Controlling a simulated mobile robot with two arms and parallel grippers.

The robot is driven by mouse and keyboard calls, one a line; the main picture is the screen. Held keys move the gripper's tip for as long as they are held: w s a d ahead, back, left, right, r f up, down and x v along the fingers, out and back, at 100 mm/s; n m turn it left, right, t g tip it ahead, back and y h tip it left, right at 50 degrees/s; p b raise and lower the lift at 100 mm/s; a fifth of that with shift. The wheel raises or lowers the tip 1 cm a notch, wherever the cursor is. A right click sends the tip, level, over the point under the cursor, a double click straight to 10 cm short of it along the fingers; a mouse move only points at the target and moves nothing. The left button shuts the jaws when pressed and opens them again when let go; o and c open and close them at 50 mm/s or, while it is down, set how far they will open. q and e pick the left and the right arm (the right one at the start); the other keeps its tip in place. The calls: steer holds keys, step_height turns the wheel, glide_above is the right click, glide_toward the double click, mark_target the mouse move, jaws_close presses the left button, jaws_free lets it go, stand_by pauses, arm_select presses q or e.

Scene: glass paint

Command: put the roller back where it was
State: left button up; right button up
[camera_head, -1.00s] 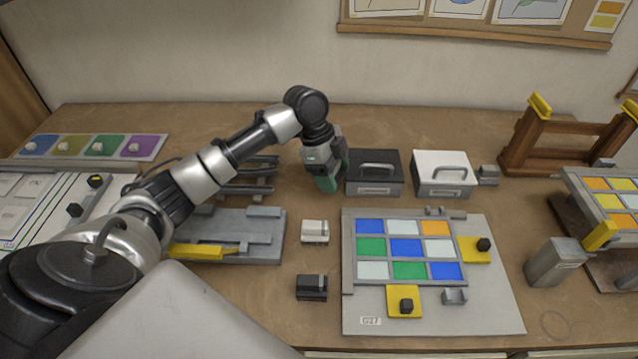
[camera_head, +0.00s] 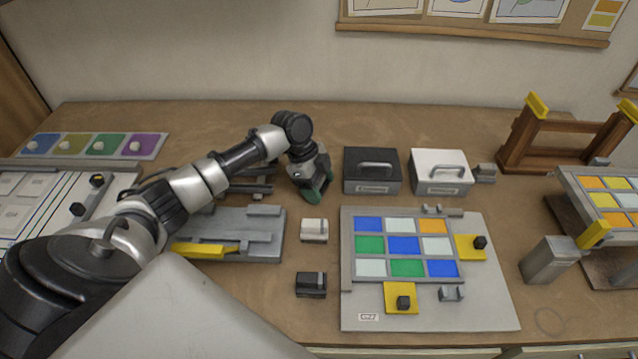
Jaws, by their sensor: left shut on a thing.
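My left gripper (camera_head: 314,194) points down just left of the black box, its green-tipped fingers shut. What it holds is mostly hidden by the fingers; I take it to be the roller, but its shape cannot be made out. A grey rack with dark bars (camera_head: 252,180) stands left of the gripper, partly behind my left arm. My right gripper is not in view.
A black box (camera_head: 371,171) and a white box (camera_head: 440,173) stand right of the gripper. Small white (camera_head: 314,230) and black (camera_head: 311,284) blocks lie in front. A grey board (camera_head: 490,305) holds coloured glass tiles. A grey fixture (camera_head: 262,222) with a yellow bar stands left.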

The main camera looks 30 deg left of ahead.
arm_select(q)
steer(key=o, duration=0.9)
steer(key=b+v, duration=0.1)
steer(key=v, duration=1.1)
steer(key=shift+r, duration=0.2)
steer(key=shift+d, duration=0.1)
